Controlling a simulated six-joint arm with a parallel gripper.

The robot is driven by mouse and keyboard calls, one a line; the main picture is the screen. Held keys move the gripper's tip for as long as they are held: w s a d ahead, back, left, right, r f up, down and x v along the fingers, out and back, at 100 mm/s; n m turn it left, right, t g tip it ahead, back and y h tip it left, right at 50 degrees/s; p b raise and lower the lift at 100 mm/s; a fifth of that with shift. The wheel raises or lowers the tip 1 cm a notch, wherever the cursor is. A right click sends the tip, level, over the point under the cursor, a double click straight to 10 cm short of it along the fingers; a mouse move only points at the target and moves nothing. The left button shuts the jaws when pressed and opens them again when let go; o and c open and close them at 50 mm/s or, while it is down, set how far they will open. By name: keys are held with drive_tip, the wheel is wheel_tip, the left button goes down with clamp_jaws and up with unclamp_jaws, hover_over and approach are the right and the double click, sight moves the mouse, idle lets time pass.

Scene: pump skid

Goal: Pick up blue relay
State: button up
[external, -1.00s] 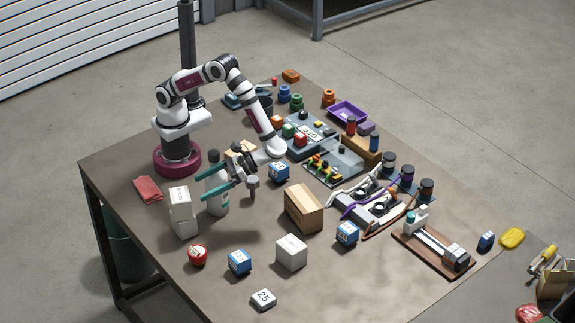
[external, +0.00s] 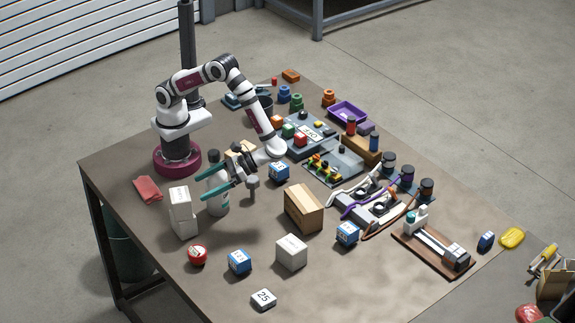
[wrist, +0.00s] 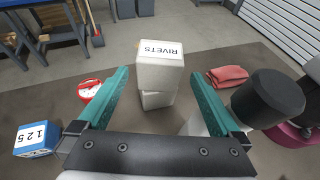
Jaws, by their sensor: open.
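Several blue box-shaped parts with white labelled faces stand on the table. One is at the front (external: 239,262), one right of the cardboard box (external: 347,234), and one behind my gripper (external: 279,171). I cannot tell which is the relay. A smaller blue block (external: 486,241) lies near the right edge. In the wrist view my gripper (wrist: 158,78) faces the white boxes, and a blue part marked 125 (wrist: 37,140) sits at lower left, outside the fingers.
Stacked white boxes (external: 182,212), the top marked RIVETS (wrist: 160,62), stand beyond my fingertips. A red round item (external: 197,255), a cardboard box (external: 304,208) and a white cube (external: 291,252) stand nearby. A red cloth (external: 147,189) lies left.

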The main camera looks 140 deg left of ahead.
idle(0.5)
wheel_tip(320, 180, up, 4)
drive_tip(key=n+t+y, duration=0.5)
drive_tip(key=y, duration=0.8)
hover_over(279, 165)
wheel_tip(279, 165, down, 15)
drive_tip(key=shift+d+r, duration=0.1)
clamp_jaws()
